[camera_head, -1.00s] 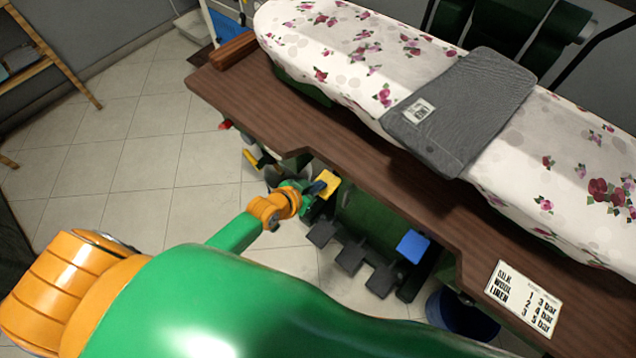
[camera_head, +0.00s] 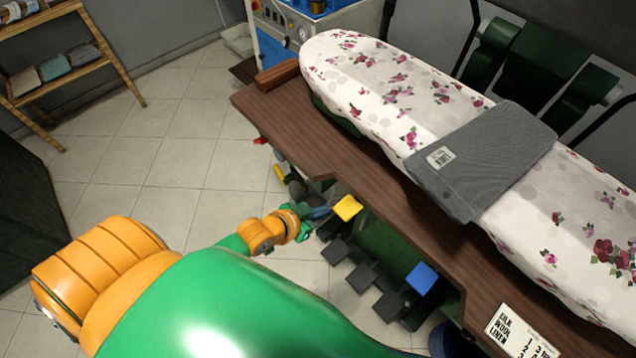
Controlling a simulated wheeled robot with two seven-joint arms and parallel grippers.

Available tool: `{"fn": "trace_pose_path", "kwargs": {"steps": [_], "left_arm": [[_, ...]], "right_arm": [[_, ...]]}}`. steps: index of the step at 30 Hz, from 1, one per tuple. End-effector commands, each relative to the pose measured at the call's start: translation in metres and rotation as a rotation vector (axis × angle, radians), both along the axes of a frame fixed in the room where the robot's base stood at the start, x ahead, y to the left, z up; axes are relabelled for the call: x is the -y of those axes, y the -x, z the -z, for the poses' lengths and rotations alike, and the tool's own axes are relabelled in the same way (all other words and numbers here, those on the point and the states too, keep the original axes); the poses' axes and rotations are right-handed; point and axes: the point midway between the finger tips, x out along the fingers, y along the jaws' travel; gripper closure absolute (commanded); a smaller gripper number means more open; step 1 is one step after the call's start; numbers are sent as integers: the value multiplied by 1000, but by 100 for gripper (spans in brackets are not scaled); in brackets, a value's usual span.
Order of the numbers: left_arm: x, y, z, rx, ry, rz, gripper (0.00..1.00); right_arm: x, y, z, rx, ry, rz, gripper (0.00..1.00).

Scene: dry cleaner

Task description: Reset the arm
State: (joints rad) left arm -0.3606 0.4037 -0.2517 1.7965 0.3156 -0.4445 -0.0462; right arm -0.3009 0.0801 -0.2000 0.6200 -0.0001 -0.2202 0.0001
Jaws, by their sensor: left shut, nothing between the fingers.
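My left arm, green and orange, reaches in from the bottom left. Its gripper (camera_head: 318,213) is small and partly lost against the dark parts below the brown table (camera_head: 285,126). It is shut with nothing visible in it, just left of a yellow pad (camera_head: 346,207). My right gripper is not in view.
A floral ironing board (camera_head: 350,75) with a folded grey cloth (camera_head: 485,160) stands over the table. Black pedals (camera_head: 362,277) and a blue pad (camera_head: 422,278) are below its edge. A wooden shelf (camera_head: 60,76) stands at upper left. Tiled floor (camera_head: 185,155) between is clear.

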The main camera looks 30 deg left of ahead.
Motion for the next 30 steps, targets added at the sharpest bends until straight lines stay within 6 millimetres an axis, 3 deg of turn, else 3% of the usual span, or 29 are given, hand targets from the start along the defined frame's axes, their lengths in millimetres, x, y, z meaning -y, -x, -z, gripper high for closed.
{"fn": "trace_pose_path", "kwargs": {"steps": [5, 20, 23, 25, 27, 30], "left_arm": [[-4, 12, -10, 0, 0, 0, 100], [-6, 14, -8, -6, -2, -4, 100], [-20, 25, 31, -80, -37, -51, 100], [-37, 51, 83, -192, -83, -105, 100], [-49, 93, 137, -328, -133, -147, 100], [-52, 162, 194, -516, -186, -165, 100]], "right_arm": [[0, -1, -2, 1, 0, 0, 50], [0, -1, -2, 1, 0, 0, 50], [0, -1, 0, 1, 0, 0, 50], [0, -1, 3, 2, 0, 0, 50], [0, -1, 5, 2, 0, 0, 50], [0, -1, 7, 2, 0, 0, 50]]}}
